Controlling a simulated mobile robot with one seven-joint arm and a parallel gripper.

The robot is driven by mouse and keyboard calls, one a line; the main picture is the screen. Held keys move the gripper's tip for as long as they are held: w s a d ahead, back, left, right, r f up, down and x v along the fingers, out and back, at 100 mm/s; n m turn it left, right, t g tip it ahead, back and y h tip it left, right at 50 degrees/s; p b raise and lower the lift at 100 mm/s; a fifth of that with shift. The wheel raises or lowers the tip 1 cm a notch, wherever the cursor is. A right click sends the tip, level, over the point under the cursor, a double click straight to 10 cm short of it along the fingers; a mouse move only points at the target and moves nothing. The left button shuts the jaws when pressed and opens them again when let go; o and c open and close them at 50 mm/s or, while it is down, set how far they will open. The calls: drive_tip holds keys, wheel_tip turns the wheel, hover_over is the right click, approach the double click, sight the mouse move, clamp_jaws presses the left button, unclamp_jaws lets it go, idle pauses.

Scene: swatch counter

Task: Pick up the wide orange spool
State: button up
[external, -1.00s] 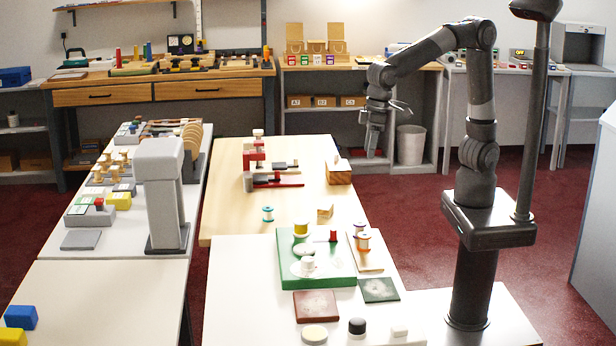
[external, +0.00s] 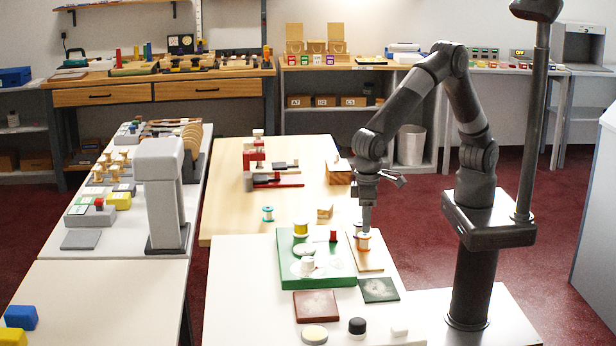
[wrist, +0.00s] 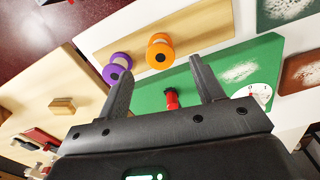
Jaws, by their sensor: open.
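The wide orange spool (external: 363,244) stands on a thin wooden board (external: 372,262) to the right of the green board. In the wrist view the orange spool (wrist: 160,56) is seen from above, ahead of and between the fingertips. My gripper (external: 367,226) points down just above it in the external view. The fingers (wrist: 161,68) are apart with nothing between them; whether they overlap the spool in height I cannot tell. A purple spool (wrist: 118,66) stands close by on the same wooden board, near the left fingertip in the wrist view.
A teal spool (external: 267,213) and a wooden block (external: 325,210) are farther back. A dark green tile (external: 379,290) lies in front of the wooden board.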

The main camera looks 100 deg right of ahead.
sight(364, 235)
wheel_tip(364, 235, down, 6)
drive_tip(key=shift+w+r, duration=0.1)
drive_tip(key=shift+w, duration=0.05)
idle(0.3)
drive_tip(key=c, duration=1)
